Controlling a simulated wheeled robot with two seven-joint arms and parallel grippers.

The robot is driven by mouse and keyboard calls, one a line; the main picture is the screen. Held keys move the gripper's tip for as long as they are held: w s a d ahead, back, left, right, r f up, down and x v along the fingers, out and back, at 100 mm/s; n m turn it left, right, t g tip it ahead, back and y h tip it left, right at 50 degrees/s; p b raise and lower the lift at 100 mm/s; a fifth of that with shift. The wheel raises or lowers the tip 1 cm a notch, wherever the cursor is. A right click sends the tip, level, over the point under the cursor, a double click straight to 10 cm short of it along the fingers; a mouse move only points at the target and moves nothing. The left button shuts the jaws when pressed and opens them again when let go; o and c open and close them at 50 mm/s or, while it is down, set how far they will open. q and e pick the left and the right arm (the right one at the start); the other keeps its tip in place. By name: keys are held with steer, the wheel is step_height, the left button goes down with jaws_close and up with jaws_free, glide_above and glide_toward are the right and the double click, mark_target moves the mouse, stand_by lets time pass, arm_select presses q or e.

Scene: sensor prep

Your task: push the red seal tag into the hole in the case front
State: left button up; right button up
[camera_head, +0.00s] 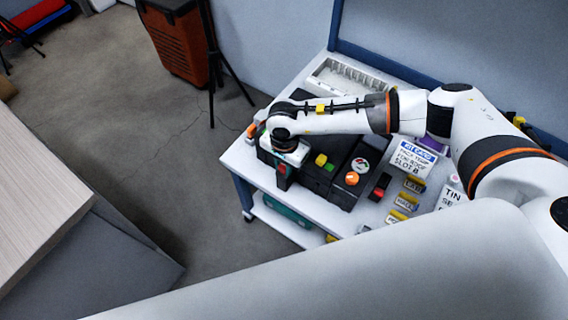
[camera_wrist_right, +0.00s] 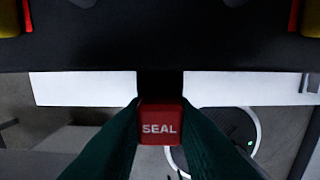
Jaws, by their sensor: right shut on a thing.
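The red seal tag (camera_wrist_right: 160,128), marked SEAL, is held between the fingers of my right gripper (camera_wrist_right: 160,150) in the wrist view. In the head view the tag is a small red patch (camera_head: 282,170) at the gripper (camera_head: 283,178), by the near left side of the black case (camera_head: 316,180). In the wrist view a broad dark band, likely the case (camera_wrist_right: 90,52), lies above the tag. A dark strip runs from that band to the tag. I cannot make out the hole or tell whether the tag touches the case. My left gripper is out of view.
The case stands on a white cart (camera_head: 242,157). Green, orange and red parts lie on or beside it. A white rack (camera_head: 345,85) is behind, and a sign (camera_head: 412,160) and several yellow-topped labelled items (camera_head: 405,202) are to the right. A tripod (camera_head: 212,60) stands behind the cart.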

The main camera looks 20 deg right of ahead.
steer(key=o, duration=1.2)
steer(key=shift+o, duration=0.2)
steer(key=shift+r+p, duration=2.1)
steer(key=shift+r, duration=1.4)
steer(key=shift+f, duration=0.1)
